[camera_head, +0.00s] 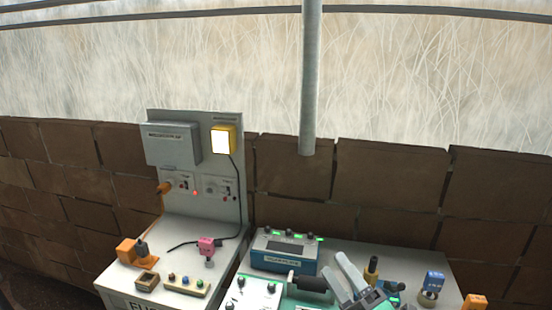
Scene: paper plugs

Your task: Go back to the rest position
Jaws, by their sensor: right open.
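My right gripper (335,263) shows at the bottom of the head view, over the right-hand bench. Its two pale grey fingers point up and to the left, spread apart, and I see nothing between them. A black cylinder (308,283) lies just left of the fingers, and a blue-fronted device (284,252) stands beyond it. My left gripper is not in view. The lower part of the right gripper is cut off by the frame's bottom edge.
The left bench (132,274) holds a pink plug-like block (207,246), an orange block (126,251) and a small button strip (186,285). A grey panel (193,204) has a lit yellow box (223,140). A blue-topped part (433,283) stands right of the gripper. A brick wall lies behind.

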